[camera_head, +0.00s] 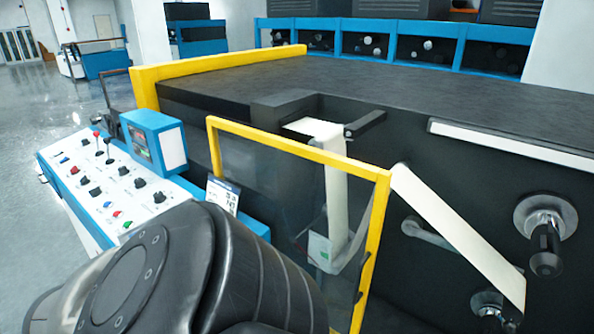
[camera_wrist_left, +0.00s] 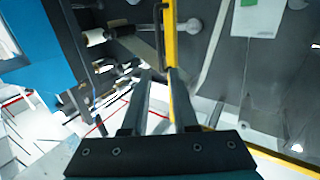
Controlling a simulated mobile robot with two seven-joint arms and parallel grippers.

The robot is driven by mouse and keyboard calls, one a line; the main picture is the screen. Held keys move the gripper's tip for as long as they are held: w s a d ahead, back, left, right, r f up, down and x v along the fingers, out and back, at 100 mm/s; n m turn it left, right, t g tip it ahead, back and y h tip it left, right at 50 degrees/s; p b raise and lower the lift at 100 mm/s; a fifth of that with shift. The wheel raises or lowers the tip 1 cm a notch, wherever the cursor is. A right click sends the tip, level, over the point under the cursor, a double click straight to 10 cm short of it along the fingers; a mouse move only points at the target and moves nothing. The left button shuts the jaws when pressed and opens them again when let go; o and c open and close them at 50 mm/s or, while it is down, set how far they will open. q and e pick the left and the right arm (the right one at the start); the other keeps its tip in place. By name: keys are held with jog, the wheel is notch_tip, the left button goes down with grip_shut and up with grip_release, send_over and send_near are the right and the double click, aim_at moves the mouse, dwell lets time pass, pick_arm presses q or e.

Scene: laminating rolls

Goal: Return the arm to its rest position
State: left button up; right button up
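In the head view my dark arm (camera_head: 200,275) fills the lower left, in front of the machine and its control panel. My left gripper is outside the head view. In the left wrist view its two fingers (camera_wrist_left: 162,78) stand apart with nothing between them. A yellow bar (camera_wrist_left: 168,45) with a dark handle (camera_wrist_left: 157,18) shows just beyond the fingertips; whether a finger touches it I cannot tell. The yellow-framed clear guard door (camera_head: 300,150) stands in front of the machine in the head view. My right gripper is in neither view.
The blue and white control panel (camera_head: 110,185) with levers and knobs lies close to my arm. White web (camera_head: 335,190) runs behind the door. Black rollers (camera_head: 546,245) project at the right. A yellow rail (camera_head: 220,65) edges the machine top. Open floor (camera_head: 40,120) lies left.

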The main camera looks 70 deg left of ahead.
pick_arm(q)
jog(key=shift+f, duration=0.1)
jog(key=s+d+f+g+y+b, duration=0.1)
jog(key=d+f+g+b, duration=0.15)
jog(key=f, duration=0.65)
jog(key=s+d+f+n+g+b, duration=0.1)
jog(key=s+d+f+g, duration=0.15)
jog(key=f, duration=0.75)
jog(key=d+f+g+y+b, duration=0.1)
jog(key=d+f+g+b, duration=0.15)
jog(key=f, duration=0.65)
jog(key=s+d+f+m+g+h+b, duration=0.1)
jog(key=s+d+f+g, duration=0.3)
jog(key=d+f, duration=0.5)
jog(key=s+d+f+m+g+h+b, duration=0.1)
jog(key=s+d+f+m+g+b, duration=0.1)
jog(key=d+f+g, duration=0.3)
jog(key=s+d+f, duration=0.1)
jog(key=d+f, duration=0.3)
jog(key=shift+s+d+m, duration=0.15)
jog(key=shift+s+m, duration=0.2)
jog(key=shift+m, duration=0.05)
jog(key=shift+s+g, duration=0.1)
jog(key=shift+g, duration=0.15)
